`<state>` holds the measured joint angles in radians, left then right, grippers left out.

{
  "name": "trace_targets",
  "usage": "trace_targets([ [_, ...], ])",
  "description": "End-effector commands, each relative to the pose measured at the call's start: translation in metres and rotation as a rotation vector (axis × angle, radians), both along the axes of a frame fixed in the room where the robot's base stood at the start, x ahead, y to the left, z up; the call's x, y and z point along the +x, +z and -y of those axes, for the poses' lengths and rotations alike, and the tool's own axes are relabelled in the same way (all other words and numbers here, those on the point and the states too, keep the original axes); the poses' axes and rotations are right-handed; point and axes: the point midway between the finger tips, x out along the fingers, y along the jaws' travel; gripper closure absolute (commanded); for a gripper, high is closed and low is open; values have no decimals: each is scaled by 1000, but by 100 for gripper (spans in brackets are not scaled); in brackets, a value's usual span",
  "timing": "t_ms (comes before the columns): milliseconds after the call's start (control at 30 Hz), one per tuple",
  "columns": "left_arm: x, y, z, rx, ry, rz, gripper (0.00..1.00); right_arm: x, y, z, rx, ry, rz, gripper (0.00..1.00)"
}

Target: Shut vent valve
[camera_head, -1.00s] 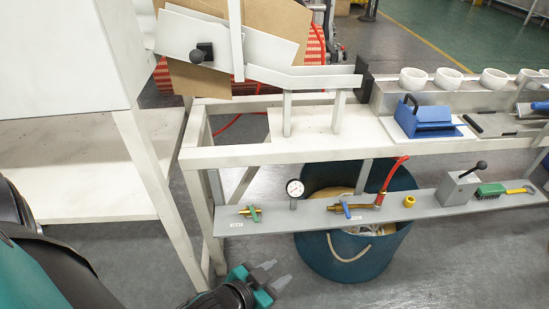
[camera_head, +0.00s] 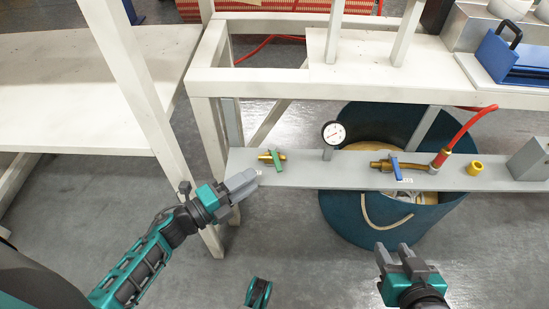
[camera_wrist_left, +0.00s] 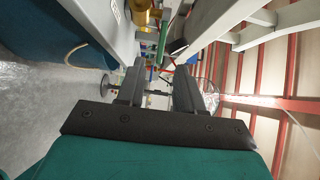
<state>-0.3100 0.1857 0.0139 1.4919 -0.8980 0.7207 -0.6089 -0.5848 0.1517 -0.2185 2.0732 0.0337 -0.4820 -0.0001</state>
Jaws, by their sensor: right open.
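A brass valve with a green handle (camera_head: 277,160) sits near the left end of the grey shelf (camera_head: 340,178). The handle stands across the brass pipe. Another brass valve with a blue handle (camera_head: 396,169) sits further right, joined to a red hose. No readable label shows which is the vent valve. My left gripper (camera_head: 250,180) is open and empty, just left of and below the green handle, apart from it. The green handle (camera_wrist_left: 162,42) shows beyond the fingers in the left wrist view. My right gripper (camera_head: 392,254) is open and empty, below the shelf.
A pressure gauge (camera_head: 333,133) stands between the two valves. A white frame leg (camera_head: 208,150) is close to my left gripper.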

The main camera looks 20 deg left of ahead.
Motion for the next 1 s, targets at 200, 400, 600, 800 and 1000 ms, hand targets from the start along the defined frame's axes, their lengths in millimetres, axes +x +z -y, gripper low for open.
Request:
trace_targets([
  [200, 36, 2, 26, -11, -5, 4, 64, -4, -9, 1, -5, 4, -11, 60],
  [400, 67, 1, 47, -11, -2, 1, 64, -5, -15, 1, -5, 6, -19, 60],
  [600, 86, 1, 59, -7, 0, -1, 64, -2, -11, -2, 5, 3, -11, 60],
  [800, 91, 1, 62, -6, 1, -3, 64, 1, -8, -4, 14, -1, -4, 60],
  [1000, 91, 1, 62, -5, 2, -2, 65, 1, -8, -5, 14, 0, -5, 60],
])
